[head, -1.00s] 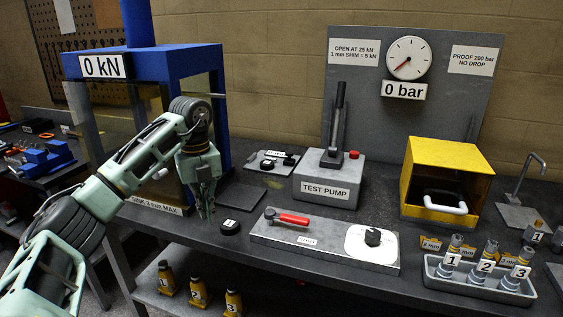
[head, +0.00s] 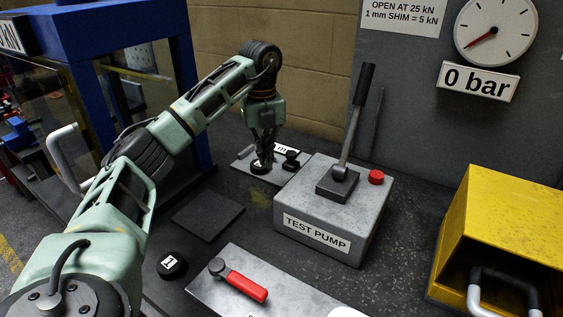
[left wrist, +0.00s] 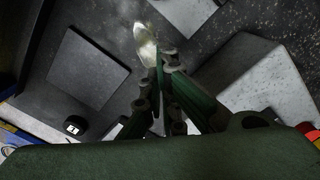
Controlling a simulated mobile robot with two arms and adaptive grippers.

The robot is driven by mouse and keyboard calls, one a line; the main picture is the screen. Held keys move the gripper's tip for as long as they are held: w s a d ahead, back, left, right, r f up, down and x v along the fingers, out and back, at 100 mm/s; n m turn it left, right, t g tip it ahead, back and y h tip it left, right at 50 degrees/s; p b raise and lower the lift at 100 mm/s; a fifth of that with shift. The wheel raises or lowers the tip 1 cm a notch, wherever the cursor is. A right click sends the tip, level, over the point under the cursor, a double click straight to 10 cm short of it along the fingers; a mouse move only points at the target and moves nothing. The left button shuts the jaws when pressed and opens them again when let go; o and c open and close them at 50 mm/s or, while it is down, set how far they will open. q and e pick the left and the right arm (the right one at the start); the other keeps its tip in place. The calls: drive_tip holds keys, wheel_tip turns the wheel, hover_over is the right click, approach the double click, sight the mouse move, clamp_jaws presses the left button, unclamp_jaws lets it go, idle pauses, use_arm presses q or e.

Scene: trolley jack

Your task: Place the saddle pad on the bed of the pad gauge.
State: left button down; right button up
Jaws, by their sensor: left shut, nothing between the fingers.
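A black round pad (head: 172,264) with a white label marked 1 lies on the dark bench, and it shows in the left wrist view (left wrist: 75,125). It looks like the saddle pad. A small grey plate (head: 242,167) near the test pump carries a partly hidden white sign and black round parts; it looks like the pad gauge. My left gripper (head: 263,160) points down, shut and empty, and overlaps this plate in the head view. In the left wrist view my fingers (left wrist: 157,85) hold nothing. I cannot tell their height above the bench. My right gripper is out of view.
The test pump (head: 325,215) with its upright lever stands right of my left gripper. A flat dark square plate (head: 207,216) lies near the round pad. A grey block with a red handle (head: 246,286) lies in front. The blue press (head: 185,85) stands at the left.

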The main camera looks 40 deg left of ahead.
sight(256, 168)
use_arm(q)
wheel_tip(256, 168, down, 9)
drive_tip(key=shift+r+p, duration=0.1)
drive_tip(key=shift+p, duration=0.5)
drive_tip(key=shift+w+a+f+p, duration=0.2)
drive_tip(key=shift+w+a+p, duration=0.05)
drive_tip(key=shift+w+a, duration=0.25)
drive_tip(key=shift+w+a+f+p, duration=0.2)
drive_tip(key=shift+w+a, duration=0.2)
drive_tip(key=shift+a, duration=0.15)
drive_tip(key=shift+w+a, duration=0.35)
drive_tip(key=shift+a, duration=0.15)
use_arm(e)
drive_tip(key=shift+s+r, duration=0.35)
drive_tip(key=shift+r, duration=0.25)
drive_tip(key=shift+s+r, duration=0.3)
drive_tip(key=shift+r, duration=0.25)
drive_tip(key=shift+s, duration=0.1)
